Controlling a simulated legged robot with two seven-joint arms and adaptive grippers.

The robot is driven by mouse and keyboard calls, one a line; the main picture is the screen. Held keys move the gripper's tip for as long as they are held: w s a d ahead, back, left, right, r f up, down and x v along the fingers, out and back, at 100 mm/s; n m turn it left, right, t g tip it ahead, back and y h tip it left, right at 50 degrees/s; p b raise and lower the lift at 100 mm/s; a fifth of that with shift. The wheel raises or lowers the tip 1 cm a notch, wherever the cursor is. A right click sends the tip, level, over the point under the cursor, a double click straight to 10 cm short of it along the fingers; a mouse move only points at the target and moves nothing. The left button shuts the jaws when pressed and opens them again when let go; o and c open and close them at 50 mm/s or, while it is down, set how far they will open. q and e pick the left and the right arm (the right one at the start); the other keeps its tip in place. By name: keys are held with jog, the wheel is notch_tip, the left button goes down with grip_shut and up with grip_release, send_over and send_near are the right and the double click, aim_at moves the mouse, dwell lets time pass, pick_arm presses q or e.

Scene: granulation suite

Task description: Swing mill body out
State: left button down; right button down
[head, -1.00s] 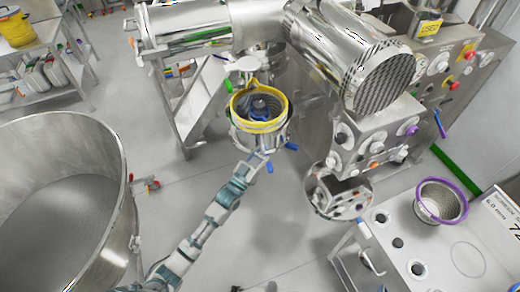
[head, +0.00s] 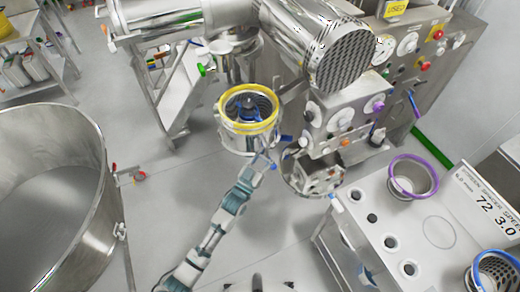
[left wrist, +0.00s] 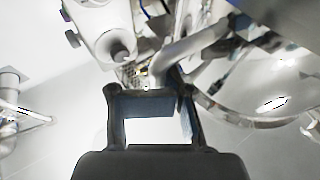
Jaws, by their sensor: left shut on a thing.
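The mill body (head: 249,138) is a steel cylinder with a yellow ring (head: 226,117) on its open top. A dark blue rotor and screen (head: 248,107) show inside. It stands out in front of the steel outlet (head: 232,45), with its top uncovered. My left gripper (head: 266,163) is at its lower front edge, shut on its handle. In the left wrist view my left gripper (left wrist: 150,92) has its fingertips at a pale bar (left wrist: 188,45). The exact grip is partly hidden. My right gripper is not in view.
A large steel bowl (head: 100,190) stands at the left. A control box (head: 335,125) and a round steel vessel (head: 300,183) are close on the right. A bench (head: 385,222) with a purple-ringed screen (head: 412,160) stands at the right. The floor before the mill is clear.

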pick_arm(q)
jog(key=shift+s+d, duration=0.15)
jog(key=shift+s, duration=0.1)
jog(key=shift+s+d+r, duration=0.1)
jog(key=shift+d+r, duration=0.05)
jog(key=c, duration=1.2)
grip_release()
jog(key=shift+d, duration=0.1)
jog(key=shift+s+a+f, duration=0.2)
jog(key=shift+a+f, duration=0.05)
jog(key=shift+a, duration=0.1)
jog(key=v, duration=1.1)
jog(key=shift+f, duration=0.1)
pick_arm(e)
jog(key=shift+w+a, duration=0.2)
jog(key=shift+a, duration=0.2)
